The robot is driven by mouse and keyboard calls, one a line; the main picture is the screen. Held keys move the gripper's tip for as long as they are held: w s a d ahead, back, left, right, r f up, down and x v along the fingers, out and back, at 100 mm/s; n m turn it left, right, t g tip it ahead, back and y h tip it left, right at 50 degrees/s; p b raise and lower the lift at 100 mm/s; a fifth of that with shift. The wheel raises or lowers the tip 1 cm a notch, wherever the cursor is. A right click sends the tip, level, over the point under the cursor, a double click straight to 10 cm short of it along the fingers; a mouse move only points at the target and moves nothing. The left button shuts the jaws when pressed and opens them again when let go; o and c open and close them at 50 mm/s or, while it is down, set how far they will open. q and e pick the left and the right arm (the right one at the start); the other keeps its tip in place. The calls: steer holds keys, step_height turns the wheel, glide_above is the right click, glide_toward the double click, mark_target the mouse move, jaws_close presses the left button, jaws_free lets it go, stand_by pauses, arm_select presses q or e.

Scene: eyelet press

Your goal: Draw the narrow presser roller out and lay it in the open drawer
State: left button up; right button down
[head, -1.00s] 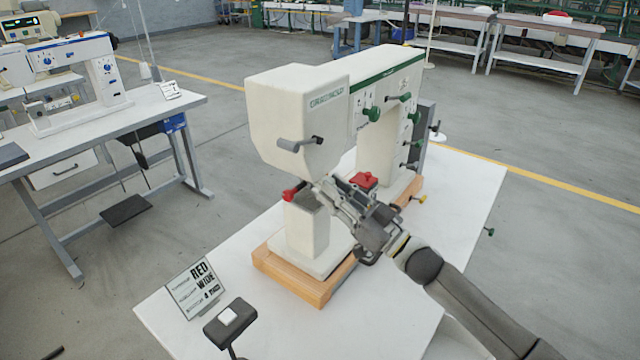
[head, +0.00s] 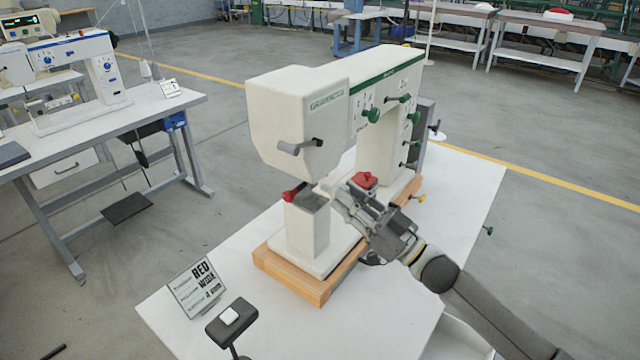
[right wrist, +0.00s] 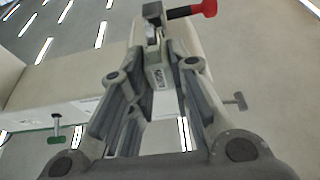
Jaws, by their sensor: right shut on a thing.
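My right gripper (head: 340,196) is beside the short post (head: 307,226) under the head of the cream machine (head: 300,112). In the right wrist view, its fingers (right wrist: 154,66) are shut on a small pale piece with a dark-lettered label (right wrist: 160,78), which looks like the narrow presser roller. The piece's far end is close to a grey clamp (right wrist: 153,14) with a red-tipped lever; I cannot tell whether they touch. The red lever also shows in the head view (head: 293,192). My left gripper is not in view.
A sign reading RED WIDE (head: 197,288) and a black pad with a white button (head: 231,322) are at the front of the white table (head: 165,312). A red part (head: 364,180) is close behind my gripper. Green knobs (head: 372,115) stick out of the machine.

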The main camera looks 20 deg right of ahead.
steer(key=shift+s+d+p, duration=0.25)
steer(key=shift+s+d, duration=0.15)
steer(key=shift+s, duration=0.25)
steer(key=shift+s+d+p, duration=0.25)
steer(key=shift+s+d, duration=0.15)
steer(key=shift+s, duration=0.2)
